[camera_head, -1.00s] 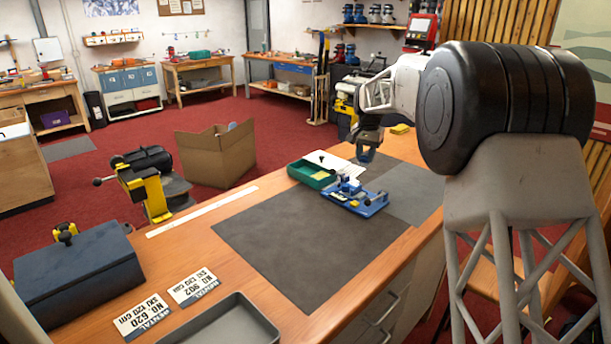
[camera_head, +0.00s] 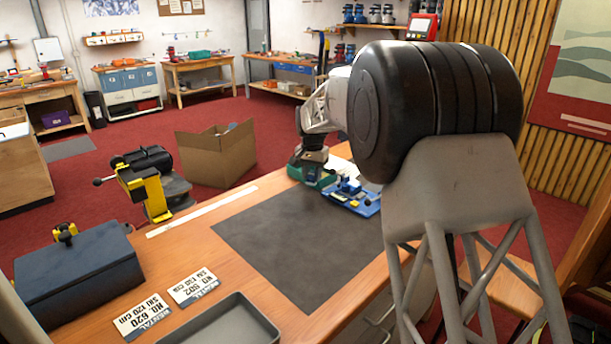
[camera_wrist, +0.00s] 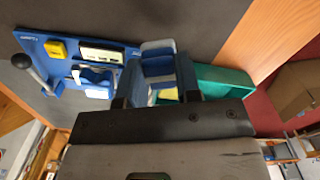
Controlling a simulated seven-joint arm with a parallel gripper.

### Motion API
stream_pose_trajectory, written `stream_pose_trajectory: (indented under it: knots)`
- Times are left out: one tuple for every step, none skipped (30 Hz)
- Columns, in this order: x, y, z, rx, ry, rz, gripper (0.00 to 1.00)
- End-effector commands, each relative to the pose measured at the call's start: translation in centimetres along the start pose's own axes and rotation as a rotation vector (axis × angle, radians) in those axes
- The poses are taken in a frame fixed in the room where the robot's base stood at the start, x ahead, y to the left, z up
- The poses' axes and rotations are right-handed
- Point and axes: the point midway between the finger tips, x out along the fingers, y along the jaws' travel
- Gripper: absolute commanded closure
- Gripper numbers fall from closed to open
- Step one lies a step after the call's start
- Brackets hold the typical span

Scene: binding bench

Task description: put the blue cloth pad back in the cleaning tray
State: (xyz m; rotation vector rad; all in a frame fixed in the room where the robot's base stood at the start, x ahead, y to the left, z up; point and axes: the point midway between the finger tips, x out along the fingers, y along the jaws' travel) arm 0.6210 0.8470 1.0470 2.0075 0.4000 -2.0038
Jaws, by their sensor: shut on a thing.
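My gripper (camera_head: 312,158) is above the green tray (camera_head: 297,174) at the back edge of the bench, seemingly the cleaning tray. In the wrist view my gripper (camera_wrist: 158,82) is shut on the blue cloth pad (camera_wrist: 158,66), which shows blue with pale grey parts between the fingers. The green tray (camera_wrist: 222,76) lies just behind and to the right of the fingers there. Something yellow shows low between the fingers. The pad is hidden in the head view, and the gap between pad and tray cannot be told.
A blue fixture (camera_head: 356,197) with a lever stands right beside the tray on the dark mat (camera_head: 290,230). A cardboard box (camera_head: 215,155) stands beyond the bench. A grey tray (camera_head: 235,325), number cards (camera_head: 193,287) and a dark blue case (camera_head: 80,275) are at the front left.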

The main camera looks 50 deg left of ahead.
Motion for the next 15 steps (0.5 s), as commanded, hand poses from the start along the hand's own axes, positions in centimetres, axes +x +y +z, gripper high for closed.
stream_pose_trajectory:
  knots:
    - [-0.02, 0.01, -0.01, 0.0, 0.0, 0.0, 0.94]
    - [-0.02, 0.02, -0.02, 0.0, 0.0, 0.0, 0.94]
    - [-0.02, 0.02, -0.02, 0.0, 0.0, 0.0, 0.94]
    - [-0.02, 0.02, -0.02, 0.0, 0.0, 0.0, 0.94]
    - [-0.02, 0.03, -0.02, 0.0, 0.0, 0.0, 0.94]
    - [-0.02, 0.03, -0.03, 0.0, 0.0, 0.0, 0.94]
    - [-0.02, 0.02, -0.04, 0.001, 0.0, 0.0, 0.94]
    - [-0.02, 0.01, -0.07, 0.001, 0.0, 0.0, 0.94]
    - [0.0, -0.02, -0.12, 0.001, 0.0, 0.0, 0.94]
    - [0.01, -0.05, -0.18, 0.001, 0.0, 0.0, 0.94]
    - [0.02, -0.1, -0.26, 0.001, 0.0, 0.0, 0.94]
    - [0.03, -0.18, -0.4, 0.001, 0.0, 0.0, 0.94]
    - [0.03, -0.26, -0.53, 0.001, 0.0, 0.0, 0.94]
    - [0.05, -0.35, -0.68, 0.001, 0.0, 0.0, 0.94]
    - [0.08, -0.5, -0.92, 0.001, 0.0, 0.0, 0.94]
